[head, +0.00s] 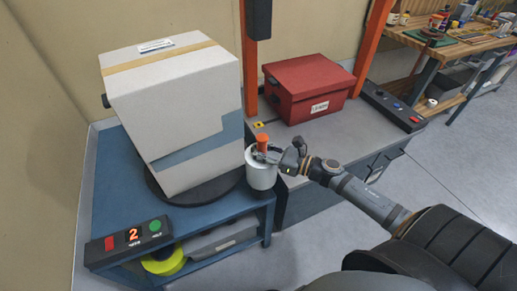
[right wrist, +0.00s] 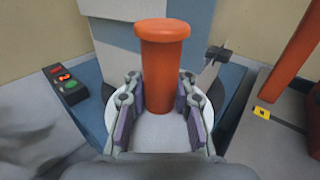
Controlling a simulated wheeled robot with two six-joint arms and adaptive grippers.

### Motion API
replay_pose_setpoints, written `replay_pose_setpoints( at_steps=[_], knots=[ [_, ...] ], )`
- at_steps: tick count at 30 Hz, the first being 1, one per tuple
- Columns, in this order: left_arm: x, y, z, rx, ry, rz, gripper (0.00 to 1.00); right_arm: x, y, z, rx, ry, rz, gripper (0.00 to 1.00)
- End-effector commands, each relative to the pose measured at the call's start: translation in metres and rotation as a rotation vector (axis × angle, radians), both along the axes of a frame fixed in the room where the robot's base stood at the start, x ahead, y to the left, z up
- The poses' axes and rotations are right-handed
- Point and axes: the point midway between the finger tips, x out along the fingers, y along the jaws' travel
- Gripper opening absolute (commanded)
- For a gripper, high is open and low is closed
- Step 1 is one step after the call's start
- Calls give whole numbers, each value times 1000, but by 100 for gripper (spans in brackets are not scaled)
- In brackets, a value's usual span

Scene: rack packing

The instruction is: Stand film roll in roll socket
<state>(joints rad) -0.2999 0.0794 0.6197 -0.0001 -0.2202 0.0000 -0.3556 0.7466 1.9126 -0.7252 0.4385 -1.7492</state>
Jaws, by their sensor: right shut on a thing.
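The film roll (head: 261,175) is a white cylinder with an orange handle (head: 263,140) standing up from its core. My right gripper (head: 268,155) is shut on the orange handle, with the roll hanging upright below it at the right edge of the blue bench. In the right wrist view the handle (right wrist: 161,60) is between the two fingers, and the white roll (right wrist: 160,131) shows beneath them. I cannot tell whether the roll's base touches anything. I cannot make out the roll socket in either view. My left gripper is not in view.
A large grey carton (head: 165,105) stands on a dark turntable (head: 220,190) on the blue bench (head: 103,178), close left of the roll. A control box (head: 128,237) is at the front. A red box (head: 306,85) sits on the grey cabinet (head: 345,128). An orange post (head: 249,75) rises behind.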

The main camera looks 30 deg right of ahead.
Motion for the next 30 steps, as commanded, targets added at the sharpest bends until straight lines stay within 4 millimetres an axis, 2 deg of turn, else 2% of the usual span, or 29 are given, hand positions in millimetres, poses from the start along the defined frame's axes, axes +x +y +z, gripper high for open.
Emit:
replay_pose_setpoints(
  at_steps=[6, 14, 15, 21, 22, 30],
  knots=[
    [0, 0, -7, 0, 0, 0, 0, 0, 1, -7, 2, -2, 1, 0],
    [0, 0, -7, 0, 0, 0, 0, 0, 1, -7, 1, -3, 2, 0],
    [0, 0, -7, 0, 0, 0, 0, 0, 1, -7, 1, -3, 1, 23],
    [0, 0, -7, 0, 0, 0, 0, 0, 0, -7, 1, -1, 1, 50],
    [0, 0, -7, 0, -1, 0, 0, 0, 0, -7, 1, -1, 1, 52],
    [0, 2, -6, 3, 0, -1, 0, 0, 0, -9, -1, 2, -1, 52]
  ],
)
